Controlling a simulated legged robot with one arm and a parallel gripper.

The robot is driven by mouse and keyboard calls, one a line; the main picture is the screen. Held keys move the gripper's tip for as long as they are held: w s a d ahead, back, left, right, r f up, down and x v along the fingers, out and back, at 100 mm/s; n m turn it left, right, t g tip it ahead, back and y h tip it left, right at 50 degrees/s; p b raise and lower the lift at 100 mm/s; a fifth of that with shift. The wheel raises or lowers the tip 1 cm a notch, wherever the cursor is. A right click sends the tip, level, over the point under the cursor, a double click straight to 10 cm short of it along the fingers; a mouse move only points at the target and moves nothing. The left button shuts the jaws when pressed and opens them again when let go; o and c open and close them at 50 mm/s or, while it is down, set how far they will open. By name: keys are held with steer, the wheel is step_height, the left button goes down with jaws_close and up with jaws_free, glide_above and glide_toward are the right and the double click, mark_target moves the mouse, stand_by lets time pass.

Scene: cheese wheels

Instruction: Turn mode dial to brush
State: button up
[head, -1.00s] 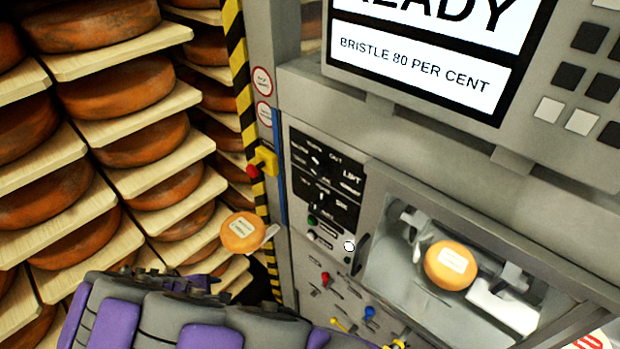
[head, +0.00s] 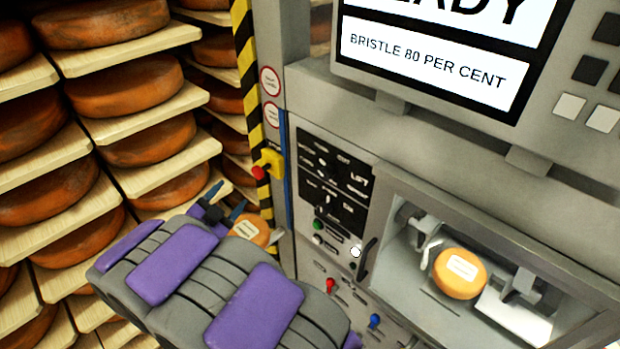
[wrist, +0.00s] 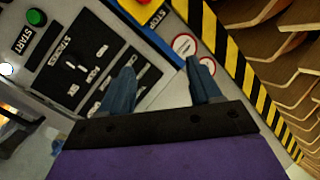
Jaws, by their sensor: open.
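A black control panel (head: 332,182) is on the grey machine front, right of my gripper in the head view. It carries small white-marked dials and blurred labels; I cannot read which dial is the mode dial or its setting. In the wrist view the panel (wrist: 82,62) fills the upper left, with a pale pointer near its middle. My gripper (head: 227,199) is open and empty, left of the panel in the head view. Its two blue fingers (wrist: 163,80) stand apart in the wrist view; the left one overlaps the panel's edge, and no contact is clear.
A yellow stop box with red button (head: 268,165) sits beside the striped post. A green start button (wrist: 36,17) is next to the panel. Below are a black handle (head: 365,258) and colored levers. A cheese (head: 460,273) lies in the open bay. Cheese shelves (head: 125,110) fill the left.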

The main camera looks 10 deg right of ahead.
steer(key=s+d+m+g+h, duration=0.45)
steer(key=s+d+h, duration=0.2)
steer(key=d, duration=0.25)
steer(key=p, duration=0.2)
glide_toward(322, 176)
steer(key=shift+m+y, duration=0.25)
steer(key=x, duration=0.9)
steer(key=shift+d+r, duration=0.2)
steer(key=shift+d, duration=0.1)
steer(key=c, duration=1)
